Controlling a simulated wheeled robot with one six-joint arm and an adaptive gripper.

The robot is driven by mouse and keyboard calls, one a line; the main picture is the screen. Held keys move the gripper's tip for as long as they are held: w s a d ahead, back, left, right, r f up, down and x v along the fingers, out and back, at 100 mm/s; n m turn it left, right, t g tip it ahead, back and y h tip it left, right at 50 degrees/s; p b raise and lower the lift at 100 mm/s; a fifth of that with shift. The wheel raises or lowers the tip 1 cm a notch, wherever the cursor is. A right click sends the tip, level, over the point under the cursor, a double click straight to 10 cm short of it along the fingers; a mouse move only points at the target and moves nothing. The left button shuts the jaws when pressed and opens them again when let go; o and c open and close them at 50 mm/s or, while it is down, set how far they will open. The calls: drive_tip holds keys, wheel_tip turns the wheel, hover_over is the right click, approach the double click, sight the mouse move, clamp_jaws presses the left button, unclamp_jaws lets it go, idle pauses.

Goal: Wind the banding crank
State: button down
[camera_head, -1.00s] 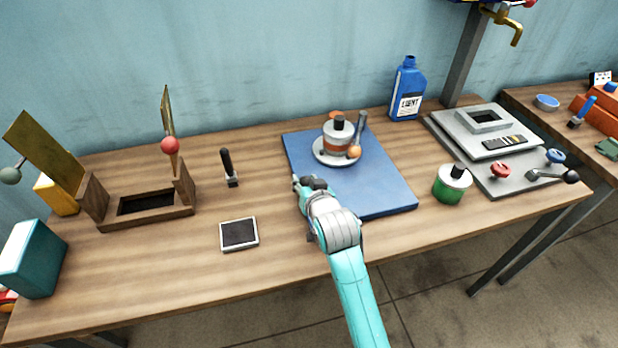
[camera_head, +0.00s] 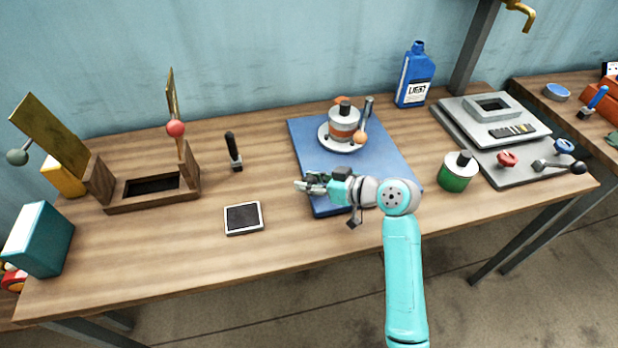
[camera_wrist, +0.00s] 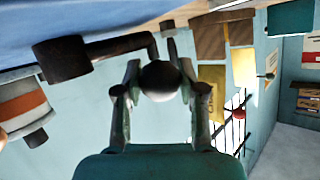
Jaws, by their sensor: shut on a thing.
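A dark crank shows in the wrist view, which is upside down. Its thick hub (camera_wrist: 62,58) is close to the blue board, and a bent arm (camera_wrist: 120,45) runs from it to a round dark knob (camera_wrist: 160,80). My gripper (camera_wrist: 158,85) is shut on the knob, with one finger on each side. In the head view, my gripper (camera_head: 308,186) points left over the near left part of the blue board (camera_head: 392,165) and hides most of the crank. A banded pot (camera_head: 343,122) stands on a white disc behind my gripper, clear of it.
A small framed pad (camera_head: 243,218) and a black-handled tool (camera_head: 234,152) lie to the left. Farther left is a wooden box (camera_head: 150,202) with raised flaps. A green jar (camera_head: 458,172) and grey plates (camera_head: 520,165) stand to the right. The table front is clear.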

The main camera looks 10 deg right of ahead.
drive_tip(key=shift+s+f+n+y, duration=0.1)
drive_tip(key=shift+s+n+y, duration=0.1)
drive_tip(key=shift+n+y, duration=0.1)
idle(0.4)
drive_tip(key=c, duration=0.7)
unclamp_jaws()
drive_tip(key=v, duration=1.2)
drive_tip(key=shift+w+r, duration=0.15)
drive_tip(key=shift+r, duration=0.1)
